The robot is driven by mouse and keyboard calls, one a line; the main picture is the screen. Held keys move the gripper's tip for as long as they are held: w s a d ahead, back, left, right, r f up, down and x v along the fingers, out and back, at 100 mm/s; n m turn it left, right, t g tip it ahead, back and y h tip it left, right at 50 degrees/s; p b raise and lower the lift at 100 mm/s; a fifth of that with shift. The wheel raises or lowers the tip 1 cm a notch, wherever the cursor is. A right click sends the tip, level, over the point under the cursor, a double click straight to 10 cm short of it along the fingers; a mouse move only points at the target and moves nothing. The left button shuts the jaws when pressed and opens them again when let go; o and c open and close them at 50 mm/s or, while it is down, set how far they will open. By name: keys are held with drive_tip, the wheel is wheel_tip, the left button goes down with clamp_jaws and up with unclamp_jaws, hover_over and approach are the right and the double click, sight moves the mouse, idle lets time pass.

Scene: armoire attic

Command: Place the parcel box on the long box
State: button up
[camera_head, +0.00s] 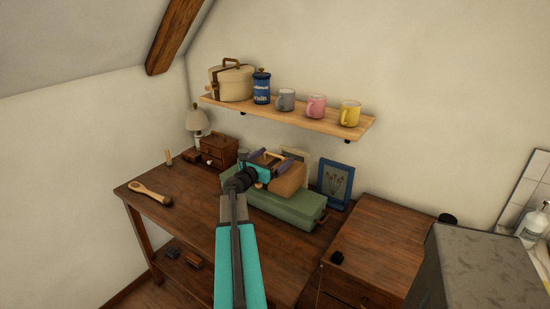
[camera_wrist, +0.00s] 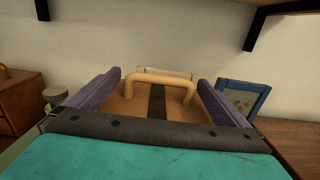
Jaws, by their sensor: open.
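The parcel box (camera_head: 291,179) is brown with a light handle on top. It rests on the long box (camera_head: 286,210), which is green and lies on the wooden desk. In the wrist view, the parcel box (camera_wrist: 130,108) shows a dark strip down its middle and its tan handle (camera_wrist: 160,80) standing up. My gripper (camera_head: 269,160) is at the top of the parcel box. Its purple fingers (camera_wrist: 158,98) are apart, one on each side of the handle. I cannot tell whether they touch the box. The parcel box's lower part is hidden in the wrist view.
A wall shelf (camera_head: 290,115) with a round case, a blue canister and three mugs hangs above and behind. A blue picture frame (camera_head: 335,181) stands behind the long box. A small drawer chest (camera_head: 218,151) and lamp (camera_head: 197,121) are left. A brush (camera_head: 150,194) lies on the desk's clear left part.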

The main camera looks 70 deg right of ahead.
drive_tip(key=shift+a+r, duration=0.1)
drive_tip(key=shift+r, duration=0.05)
drive_tip(key=b+v, duration=0.2)
drive_tip(key=v, duration=1)
idle(0.9)
